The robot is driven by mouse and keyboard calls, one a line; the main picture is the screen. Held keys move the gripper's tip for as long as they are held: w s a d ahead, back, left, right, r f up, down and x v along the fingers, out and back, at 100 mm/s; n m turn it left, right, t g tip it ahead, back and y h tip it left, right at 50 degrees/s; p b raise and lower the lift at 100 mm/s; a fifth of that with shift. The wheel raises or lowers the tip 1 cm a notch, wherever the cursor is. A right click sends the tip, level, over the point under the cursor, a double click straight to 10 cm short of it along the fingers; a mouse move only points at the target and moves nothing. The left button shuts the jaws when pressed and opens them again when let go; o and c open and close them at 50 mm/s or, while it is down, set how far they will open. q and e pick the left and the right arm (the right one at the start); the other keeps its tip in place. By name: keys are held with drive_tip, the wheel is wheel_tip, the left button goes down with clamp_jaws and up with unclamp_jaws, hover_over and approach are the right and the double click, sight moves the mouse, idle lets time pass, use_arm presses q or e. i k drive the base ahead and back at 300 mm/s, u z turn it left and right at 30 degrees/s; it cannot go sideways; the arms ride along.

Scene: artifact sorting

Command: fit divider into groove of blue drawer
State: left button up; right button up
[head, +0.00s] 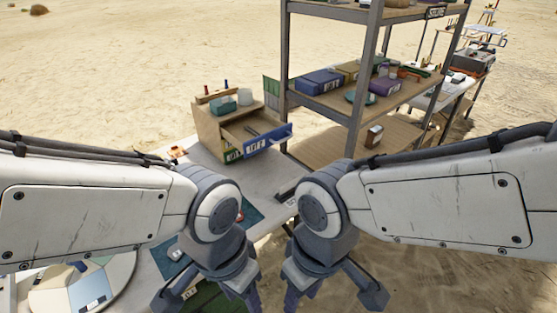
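The blue-fronted drawer (268,143) is pulled out of a wooden cabinet at the upper middle of the head view. A small dark item lies inside it; I cannot tell whether it is a divider. The groove is too small to make out, and I cannot pick out the divider anywhere. My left gripper (212,296) and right gripper (331,296) point down side by side at the bottom edge, well nearer than the drawer. Their ends are partly cut off by the frame, and I see nothing held in either.
The wooden cabinet (207,128) carries a teal box and small containers on top. A metal-framed shelf (338,98) with several boxes stands to its right. A round sectioned tray (50,302) lies at bottom left.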

sight(252, 132)
drive_tip(key=z, duration=0.5)
drive_tip(key=k, duration=0.6)
drive_tip(key=z, duration=0.65)
drive_tip(key=i, duration=0.7)
drive_tip(key=u, duration=0.6)
drive_tip(key=i, duration=0.65)
drive_tip(key=u, duration=1)
drive_tip(key=i, duration=0.25)
drive_tip(key=u, duration=0.15)
